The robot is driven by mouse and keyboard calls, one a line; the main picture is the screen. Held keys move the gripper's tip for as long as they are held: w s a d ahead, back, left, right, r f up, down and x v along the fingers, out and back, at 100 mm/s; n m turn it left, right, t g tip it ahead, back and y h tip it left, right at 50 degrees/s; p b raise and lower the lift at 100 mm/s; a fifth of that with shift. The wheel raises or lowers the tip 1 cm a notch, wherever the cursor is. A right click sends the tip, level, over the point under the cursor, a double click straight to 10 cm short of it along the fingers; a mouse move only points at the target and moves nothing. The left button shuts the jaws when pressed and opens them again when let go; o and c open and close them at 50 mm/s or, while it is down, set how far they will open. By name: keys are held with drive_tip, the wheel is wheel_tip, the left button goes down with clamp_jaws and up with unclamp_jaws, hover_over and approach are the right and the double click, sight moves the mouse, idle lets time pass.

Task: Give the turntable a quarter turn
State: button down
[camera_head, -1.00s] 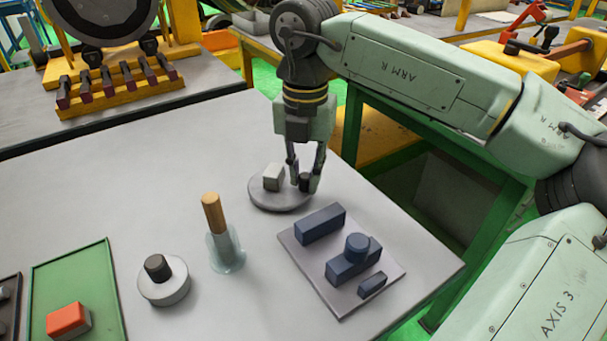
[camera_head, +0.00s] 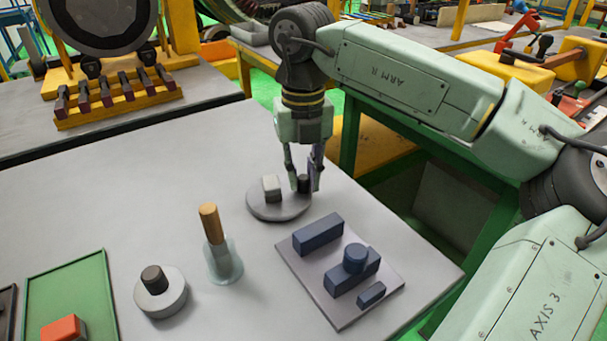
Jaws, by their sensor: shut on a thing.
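The turntable (camera_head: 274,211) is a round grey disc lying on the light grey table, near its far right edge. A pale grey block (camera_head: 271,188) stands on its left part. A small dark knob (camera_head: 303,185) stands at its right part. My gripper (camera_head: 302,186) points straight down over the right side of the disc. Its fingers are shut on the dark knob, one on each side, and partly hide it. The pale block is clear of the fingers.
In front of the turntable is a plate (camera_head: 339,314) with several dark blue blocks. A green tray (camera_head: 88,273) lies farther left.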

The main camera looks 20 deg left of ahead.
drive_tip(key=shift+w+a+n, duration=0.2)
drive_tip(key=shift+w+n, duration=0.1)
drive_tip(key=shift+n, duration=0.55)
drive_tip(key=shift+w+a+n, duration=0.2)
drive_tip(key=shift+w+n, duration=0.05)
drive_tip(key=shift+n, duration=0.6)
drive_tip(key=shift+w+a+n, duration=0.1)
drive_tip(key=shift+a+n, duration=0.05)
drive_tip(key=shift+n, duration=0.25)
drive_tip(key=c, duration=1.4)
unclamp_jaws()
drive_tip(key=shift+c, duration=0.2)
drive_tip(key=shift+r, duration=0.15)
wheel_tip(320, 180, up, 12)
drive_tip(key=shift+f, duration=0.2)
